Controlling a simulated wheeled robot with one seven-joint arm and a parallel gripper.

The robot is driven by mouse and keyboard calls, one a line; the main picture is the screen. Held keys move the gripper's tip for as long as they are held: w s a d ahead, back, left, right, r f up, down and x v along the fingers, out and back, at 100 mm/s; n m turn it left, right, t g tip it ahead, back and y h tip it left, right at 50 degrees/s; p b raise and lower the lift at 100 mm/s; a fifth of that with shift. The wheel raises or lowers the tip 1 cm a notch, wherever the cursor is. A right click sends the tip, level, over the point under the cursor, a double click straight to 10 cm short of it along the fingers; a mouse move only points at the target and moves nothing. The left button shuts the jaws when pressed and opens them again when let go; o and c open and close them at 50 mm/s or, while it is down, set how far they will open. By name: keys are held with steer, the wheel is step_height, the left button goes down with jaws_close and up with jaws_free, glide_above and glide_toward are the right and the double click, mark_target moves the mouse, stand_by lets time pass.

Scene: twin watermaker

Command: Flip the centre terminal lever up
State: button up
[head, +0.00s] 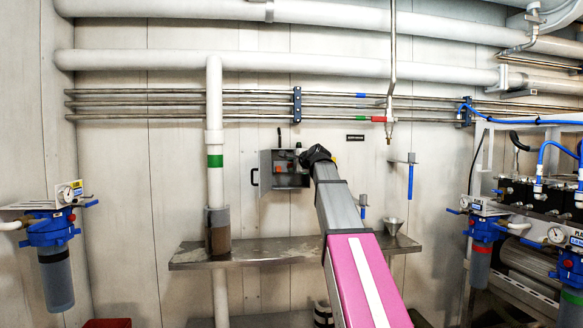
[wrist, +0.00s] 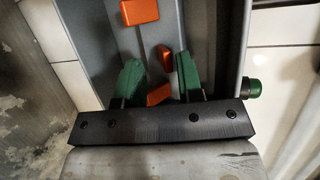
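A grey open-fronted box (head: 268,176) is fixed to the back wall in the head view. My dark wrist covers its right part. The middle orange piece lies between the fingertips, and the lower piece lies between the fingers nearer the palm. I cannot tell whether either finger touches a lever.
A green knob (wrist: 254,88) sticks out from the box's right side. A steel shelf (head: 275,252) runs below the box. A vertical white pipe (head: 214,100) stands to the left, and a funnel (head: 393,226) sits to the right on the shelf. Pipes cross the wall above.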

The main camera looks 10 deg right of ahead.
steer(key=v, duration=0.9)
steer(key=shift+s, duration=0.15)
